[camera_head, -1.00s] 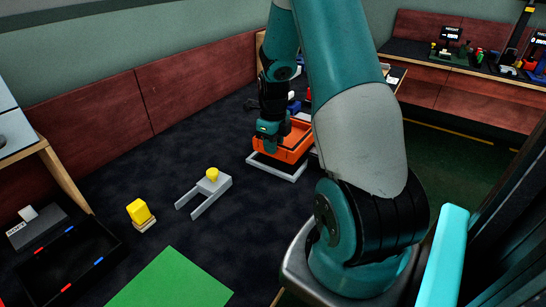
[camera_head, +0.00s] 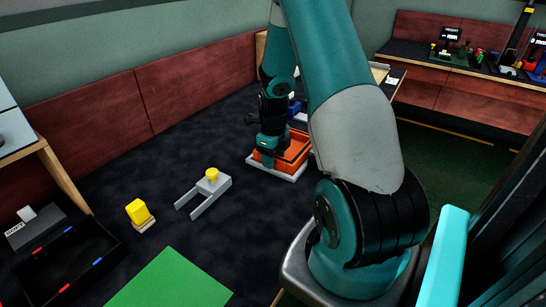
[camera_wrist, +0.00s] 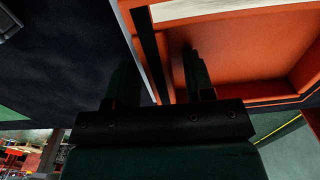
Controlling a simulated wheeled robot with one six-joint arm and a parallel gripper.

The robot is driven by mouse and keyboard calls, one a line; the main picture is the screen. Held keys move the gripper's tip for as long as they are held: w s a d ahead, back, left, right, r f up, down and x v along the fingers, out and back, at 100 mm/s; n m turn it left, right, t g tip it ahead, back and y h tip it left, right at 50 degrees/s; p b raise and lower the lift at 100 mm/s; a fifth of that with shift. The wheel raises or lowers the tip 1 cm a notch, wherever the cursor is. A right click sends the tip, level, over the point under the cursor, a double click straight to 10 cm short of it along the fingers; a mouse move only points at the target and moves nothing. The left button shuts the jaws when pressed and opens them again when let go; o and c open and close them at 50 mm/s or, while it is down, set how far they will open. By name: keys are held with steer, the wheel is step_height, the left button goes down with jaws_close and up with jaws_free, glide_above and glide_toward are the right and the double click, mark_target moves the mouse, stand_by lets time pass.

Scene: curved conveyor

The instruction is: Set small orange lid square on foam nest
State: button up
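The orange lid (camera_head: 295,152) looks like a shallow, open-topped orange tray. It sits low within the light grey frame of the foam nest (camera_head: 287,177), roughly in line with its edges; whether it lies fully flat I cannot tell. My gripper (camera_head: 266,156) is at the lid's left side, fingers pointing down, partly hiding it. In the wrist view my gripper (camera_wrist: 158,85) has its two fingers apart, one on each side of the lid's wall, with a gap visible beside the wall. The lid's inside (camera_wrist: 245,50) fills the upper right there.
A grey forked fixture with a yellow knob (camera_head: 212,175) stands left of the nest. Further left are a yellow block (camera_head: 138,211), a black tray (camera_head: 70,262) and a green mat (camera_head: 170,282). Blue items lie behind the lid. Dark surface between these is clear.

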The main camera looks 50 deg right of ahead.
step_height(320, 180, up, 12)
steer(key=w+a+r+n, duration=0.2)
steer(key=a+r+n, duration=0.2)
steer(key=a+n, duration=0.5)
steer(key=s+a+r+n+t+y, duration=0.1)
steer(key=s+a+r+n, duration=0.2)
steer(key=a+n, duration=0.65)
steer(key=s+a+r+n+y, duration=0.2)
steer(key=s+a+r+n, duration=0.1)
steer(key=a+n, duration=0.7)
steer(key=s+a+r+n+g+y, duration=0.1)
steer(key=s+a+r+n, duration=0.1)
steer(key=s+a+n, duration=0.8)
steer(key=s+n, duration=0.1)
steer(key=n, duration=0.3)
steer(key=shift+p, duration=0.4)
